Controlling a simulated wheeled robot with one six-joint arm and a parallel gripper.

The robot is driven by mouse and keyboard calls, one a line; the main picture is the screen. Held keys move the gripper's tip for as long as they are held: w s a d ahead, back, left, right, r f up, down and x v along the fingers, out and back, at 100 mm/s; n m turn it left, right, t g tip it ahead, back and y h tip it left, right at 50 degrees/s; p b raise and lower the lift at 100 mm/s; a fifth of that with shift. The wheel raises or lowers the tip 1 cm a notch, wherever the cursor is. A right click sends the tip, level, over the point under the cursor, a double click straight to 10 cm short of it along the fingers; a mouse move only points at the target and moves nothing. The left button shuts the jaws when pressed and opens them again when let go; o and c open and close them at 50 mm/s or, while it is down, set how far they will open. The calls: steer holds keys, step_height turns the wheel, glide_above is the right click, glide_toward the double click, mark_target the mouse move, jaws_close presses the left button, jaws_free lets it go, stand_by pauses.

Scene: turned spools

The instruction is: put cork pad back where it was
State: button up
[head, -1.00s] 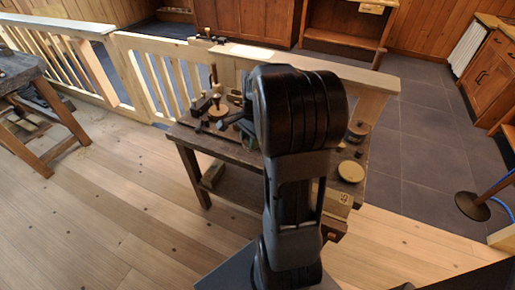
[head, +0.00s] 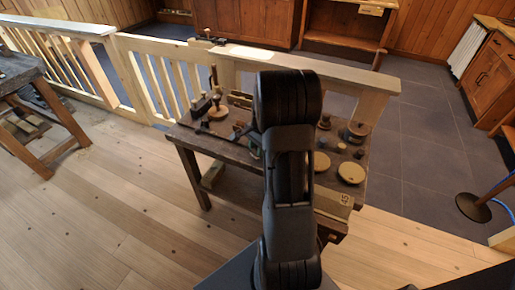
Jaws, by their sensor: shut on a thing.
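Two round, flat tan discs lie on the right part of the dark workbench (head: 222,152). One disc (head: 351,172) is near the right front corner, and the other disc (head: 321,161) is just left of it, close beside my arm. Either could be the cork pad, but I cannot tell which, or whether the pad is elsewhere. My gripper is hidden behind my own upright arm, so its fingers and anything between them do not show.
A spindle on a round base (head: 217,108) stands at the bench's back left. Small turned pieces and a dark round piece (head: 357,131) stand at the right. A pale railing (head: 235,52) runs behind.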

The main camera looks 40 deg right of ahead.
steer(key=shift+f, duration=0.45)
steer(key=o, duration=0.9)
steer(key=shift+r, duration=0.1)
step_height(320, 180, up, 12)
steer(key=d+p, duration=0.1)
steer(key=d, duration=0.1)
steer(key=s+a+r+n+t+h, duration=0.1)
steer(key=s+a+r+n, duration=0.1)
steer(key=a+n, duration=0.35)
steer(key=s+a+r+n, duration=0.2)
steer(key=a+r+n, duration=0.1)
steer(key=a, duration=0.5)
steer(key=s+a+f+n+t, duration=0.2)
steer(key=s+a+n, duration=0.6)
steer(key=a, duration=0.1)
steer(key=shift+h, duration=0.4)
